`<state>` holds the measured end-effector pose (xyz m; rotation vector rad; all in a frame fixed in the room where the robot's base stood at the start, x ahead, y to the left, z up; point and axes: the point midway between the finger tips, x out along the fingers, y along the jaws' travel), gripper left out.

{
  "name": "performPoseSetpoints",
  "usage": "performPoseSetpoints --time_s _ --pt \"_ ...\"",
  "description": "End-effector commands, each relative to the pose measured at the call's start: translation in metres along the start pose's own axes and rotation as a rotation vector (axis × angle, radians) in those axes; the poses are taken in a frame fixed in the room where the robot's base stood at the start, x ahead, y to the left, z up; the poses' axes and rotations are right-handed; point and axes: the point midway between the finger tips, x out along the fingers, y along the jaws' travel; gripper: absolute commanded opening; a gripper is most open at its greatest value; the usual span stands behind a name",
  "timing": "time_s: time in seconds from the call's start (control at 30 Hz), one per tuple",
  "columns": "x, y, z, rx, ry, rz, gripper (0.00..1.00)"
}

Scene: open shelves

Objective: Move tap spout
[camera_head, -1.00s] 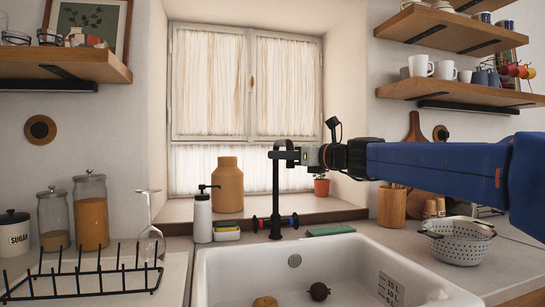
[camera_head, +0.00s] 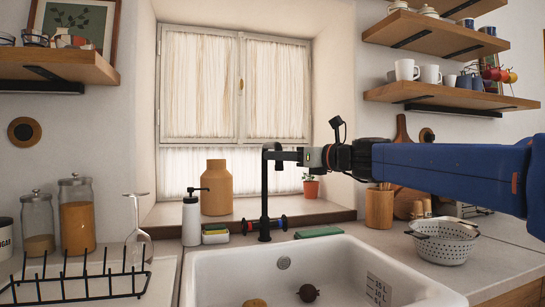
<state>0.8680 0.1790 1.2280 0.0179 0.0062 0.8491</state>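The black tap (camera_head: 264,200) stands upright behind the sink, with a red and a blue marked handle at its base. Its spout (camera_head: 271,147) curves over at the top. My gripper (camera_head: 283,156) reaches in from the right at the height of the spout. Its dark fingers are level and overlap the spout end in the picture. I cannot tell whether they touch it or how far apart they are. The white sink (camera_head: 215,275) lies below and in front of the tap.
A soap bottle (camera_head: 191,220) and sponges (camera_head: 215,235) stand left of the tap, a green sponge (camera_head: 318,232) right of it. A colander (camera_head: 444,243) and wooden cup (camera_head: 379,208) are on the right counter. A wine glass (camera_head: 137,235) and dish rack (camera_head: 80,285) are left.

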Motion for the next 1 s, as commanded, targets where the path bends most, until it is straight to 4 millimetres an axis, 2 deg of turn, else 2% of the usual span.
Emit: performPoseSetpoints --time_s 0.03,0.2,0.6,0.8,1.0 --pt "-0.012 -0.001 0.001 -0.001 -0.001 -0.004 0.39" --pt "-0.045 -0.001 0.001 -0.001 -0.001 -0.004 0.39" --pt "-0.111 0.001 0.001 -0.002 -0.002 -0.003 0.39" --pt "-0.130 0.000 0.001 -0.001 -0.002 -0.002 0.39" --pt "-0.137 0.001 0.001 -0.001 -0.002 0.000 0.39"
